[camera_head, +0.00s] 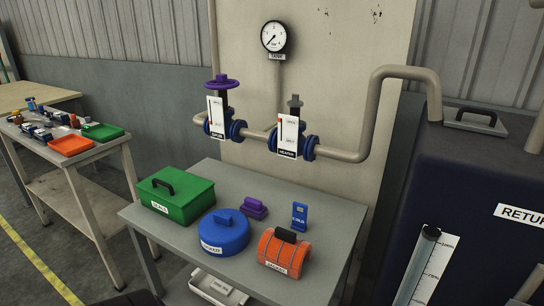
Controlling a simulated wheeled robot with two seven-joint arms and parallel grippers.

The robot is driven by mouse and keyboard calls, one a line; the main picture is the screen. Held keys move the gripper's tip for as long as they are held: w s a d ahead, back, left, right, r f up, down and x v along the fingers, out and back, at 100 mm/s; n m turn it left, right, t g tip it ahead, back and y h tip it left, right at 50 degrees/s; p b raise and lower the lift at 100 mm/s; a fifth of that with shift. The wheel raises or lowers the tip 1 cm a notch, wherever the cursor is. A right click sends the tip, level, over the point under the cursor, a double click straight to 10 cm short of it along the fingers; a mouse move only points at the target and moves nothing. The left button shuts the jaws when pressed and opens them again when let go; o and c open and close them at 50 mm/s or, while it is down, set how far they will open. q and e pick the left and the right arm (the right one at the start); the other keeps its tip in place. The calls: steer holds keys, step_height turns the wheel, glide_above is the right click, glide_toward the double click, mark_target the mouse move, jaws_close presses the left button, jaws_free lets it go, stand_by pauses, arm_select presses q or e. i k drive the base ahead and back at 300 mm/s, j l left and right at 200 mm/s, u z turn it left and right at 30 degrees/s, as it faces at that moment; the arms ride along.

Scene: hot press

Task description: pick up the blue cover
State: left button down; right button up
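The blue cover (232,240) is a round blue lid with a raised blue handle on top and a white label on its front. It sits on the grey table, between a green box and an orange rounded cover. Nothing is touching it from above. Neither of my grippers shows in the head view.
Around it on the grey table (180,243) are a green box (180,207), a purple block (254,209), an upright blue tag (299,216) and the orange cover (287,253). Valved pipes (345,155) run behind. A dark tank (460,200) stands at right.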

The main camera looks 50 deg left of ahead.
mark_target(223, 232)
steer(key=u, duration=1.9)
steer(key=i+j+z, duration=0.15)
steer(key=j, duration=0.25)
